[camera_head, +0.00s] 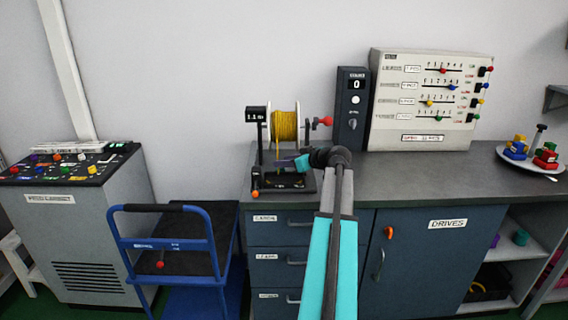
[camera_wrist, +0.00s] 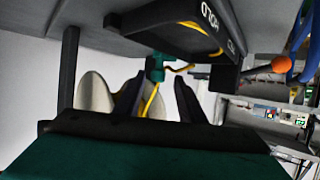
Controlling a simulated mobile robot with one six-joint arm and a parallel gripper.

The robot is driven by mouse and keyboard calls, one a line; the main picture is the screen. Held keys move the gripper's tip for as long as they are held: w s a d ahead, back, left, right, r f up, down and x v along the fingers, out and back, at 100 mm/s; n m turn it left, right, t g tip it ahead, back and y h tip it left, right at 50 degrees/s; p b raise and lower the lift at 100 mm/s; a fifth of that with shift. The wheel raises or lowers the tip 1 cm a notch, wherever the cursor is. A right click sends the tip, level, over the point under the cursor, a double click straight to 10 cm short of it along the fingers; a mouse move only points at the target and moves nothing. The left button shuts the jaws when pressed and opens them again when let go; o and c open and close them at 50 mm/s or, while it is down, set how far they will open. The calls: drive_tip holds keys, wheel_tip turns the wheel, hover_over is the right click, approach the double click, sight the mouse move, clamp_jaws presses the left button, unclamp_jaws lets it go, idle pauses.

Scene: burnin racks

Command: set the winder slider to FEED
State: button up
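The winder (camera_head: 304,184) stands on the dark counter and carries a spool of yellow wire (camera_head: 285,126). An orange knob (camera_head: 255,193), seemingly the slider's, is at the front left of its base. In the wrist view the orange knob (camera_wrist: 281,64) sits right of a dark plate (camera_wrist: 232,72) lettered HOLD, seen turned over. My gripper (camera_head: 288,162) reaches into the winder below the spool, above the base. In the wrist view its dark fingers (camera_wrist: 158,100) stand apart, with yellow wire and a teal part (camera_wrist: 155,68) beyond or between them. The knob is outside the fingers. Other slider labels cannot be read.
A display (camera_head: 255,114) and a red-tipped crank (camera_head: 322,121) flank the spool. A dark counter box (camera_head: 351,108) and a white slider panel (camera_head: 430,98) stand to the right. A blue cart (camera_head: 180,245) is left of the counter. The counter's middle right is clear.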

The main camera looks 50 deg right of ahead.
drive_tip(key=d+b+v, duration=0.1)
drive_tip(key=v, duration=1.2)
drive_tip(key=shift+s+a+b, duration=0.35)
drive_tip(key=shift+a, duration=0.1)
drive_tip(key=shift+r, duration=0.1)
